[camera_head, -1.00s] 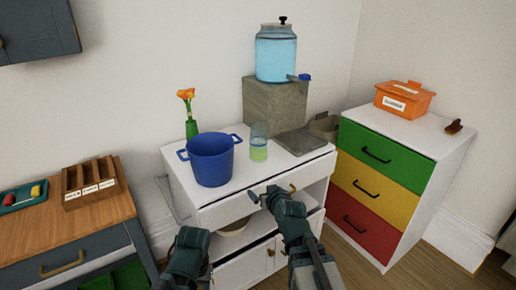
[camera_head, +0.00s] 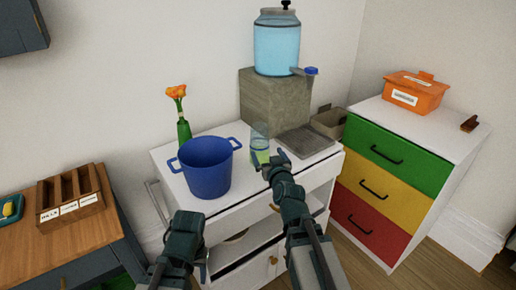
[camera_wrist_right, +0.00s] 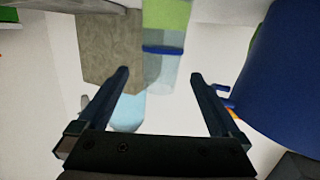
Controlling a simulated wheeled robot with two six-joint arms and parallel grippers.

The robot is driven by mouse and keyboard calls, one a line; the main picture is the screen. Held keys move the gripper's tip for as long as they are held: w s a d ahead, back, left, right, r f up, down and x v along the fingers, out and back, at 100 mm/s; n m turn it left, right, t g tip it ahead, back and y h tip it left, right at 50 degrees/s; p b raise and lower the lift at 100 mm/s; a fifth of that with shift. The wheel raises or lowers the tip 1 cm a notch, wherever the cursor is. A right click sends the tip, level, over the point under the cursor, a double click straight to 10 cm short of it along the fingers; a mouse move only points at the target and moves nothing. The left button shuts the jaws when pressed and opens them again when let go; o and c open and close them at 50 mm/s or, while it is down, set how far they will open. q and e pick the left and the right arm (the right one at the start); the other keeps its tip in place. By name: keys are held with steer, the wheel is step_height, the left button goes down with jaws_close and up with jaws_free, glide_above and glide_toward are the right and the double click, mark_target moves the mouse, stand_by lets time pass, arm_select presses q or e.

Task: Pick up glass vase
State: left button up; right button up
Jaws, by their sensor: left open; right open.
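A clear glass vessel with green liquid in its lower part (camera_head: 260,148) stands upright on the white cabinet top; it is the likely glass vase. It shows upside down in the right wrist view (camera_wrist_right: 166,68). My right gripper (camera_head: 269,163) is open, just in front of the glass, and partly covers its base. In the wrist view the open fingers (camera_wrist_right: 160,74) point toward the glass, which appears between them; I cannot tell whether they touch it. My left gripper (camera_head: 188,222) is open and empty, low in front of the cabinet. A green vase with an orange flower (camera_head: 184,131) stands behind the pot.
A blue two-handled pot (camera_head: 207,168) stands left of the glass. A stone block (camera_head: 273,100) with a water dispenser (camera_head: 277,48) is behind it. A grey tray (camera_head: 306,141) lies to the right. A coloured drawer unit (camera_head: 380,185) stands at right, a wooden table (camera_head: 80,236) at left.

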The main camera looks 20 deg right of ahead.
mark_target(263, 146)
steer(key=w, duration=0.2)
steer(key=w+f, duration=0.1)
steer(key=w, duration=0.2)
steer(key=w+b, duration=0.1)
steer(key=w, duration=0.1)
steer(key=shift+w+d+f, duration=0.15)
steer(key=shift+w, duration=0.25)
steer(key=shift+w+f+b, duration=0.2)
steer(key=shift+w+b, duration=0.05)
steer(key=shift+w, duration=1.25)
steer(key=shift+w+f+b, duration=0.2)
steer(key=shift+w+b, duration=0.05)
steer(key=shift+w, duration=1.2)
steer(key=shift+r, duration=0.1)
jaws_close()
